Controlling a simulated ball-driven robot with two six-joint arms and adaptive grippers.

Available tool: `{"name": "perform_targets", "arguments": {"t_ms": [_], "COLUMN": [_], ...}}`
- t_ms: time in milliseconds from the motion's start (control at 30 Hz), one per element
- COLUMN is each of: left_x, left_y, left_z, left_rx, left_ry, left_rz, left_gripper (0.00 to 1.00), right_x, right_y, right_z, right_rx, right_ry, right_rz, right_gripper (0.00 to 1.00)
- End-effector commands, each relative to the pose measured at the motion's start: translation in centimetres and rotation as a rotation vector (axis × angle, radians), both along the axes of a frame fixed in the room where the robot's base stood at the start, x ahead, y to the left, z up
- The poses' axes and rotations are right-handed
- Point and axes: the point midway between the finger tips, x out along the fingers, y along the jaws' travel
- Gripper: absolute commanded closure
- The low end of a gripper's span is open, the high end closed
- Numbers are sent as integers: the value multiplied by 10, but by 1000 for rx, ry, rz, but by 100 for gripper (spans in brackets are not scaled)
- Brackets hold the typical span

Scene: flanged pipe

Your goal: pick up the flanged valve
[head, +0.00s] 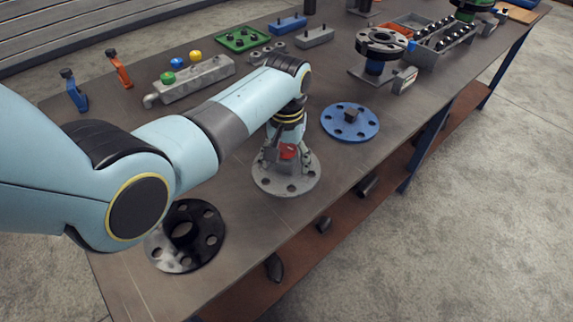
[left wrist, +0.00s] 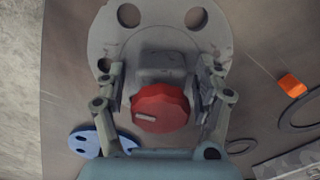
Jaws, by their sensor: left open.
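The flanged valve (head: 290,184) stands on the workbench, a grey round flange with bolt holes, a grey body and a red knob. In the left wrist view its red knob (left wrist: 160,108) faces the camera, with the grey body and flange behind it. My left gripper (head: 284,155) points down over the valve from above. In the left wrist view the open fingers of the left gripper (left wrist: 160,80) stand on either side of the knob and body. Whether either finger touches the valve cannot be told. My right gripper does not show.
A blue flange (head: 350,134) lies just right of the valve and a black flange (head: 208,250) lies nearer the front left. A grey manifold (head: 205,78) with coloured knobs sits behind. The workbench (head: 270,230) front edge is close to the valve.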

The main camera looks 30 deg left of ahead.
Motion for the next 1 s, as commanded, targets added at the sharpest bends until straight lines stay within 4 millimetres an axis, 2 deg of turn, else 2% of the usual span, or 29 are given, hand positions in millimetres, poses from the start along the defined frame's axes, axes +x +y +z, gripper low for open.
{"name": "perform_targets", "arguments": {"t_ms": [167, 700, 1000], "left_x": [0, 0, 2], "left_y": [0, 0, 0], "left_z": [0, 0, 2], "left_rx": [0, 1, 1], "left_ry": [-1, -1, -4], "left_rz": [0, 0, 0], "left_gripper": [31, 100, 100], "right_x": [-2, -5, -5], "right_y": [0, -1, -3], "right_z": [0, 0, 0], "right_rx": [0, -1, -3], "right_ry": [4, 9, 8], "right_rz": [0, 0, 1], "right_gripper": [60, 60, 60]}}
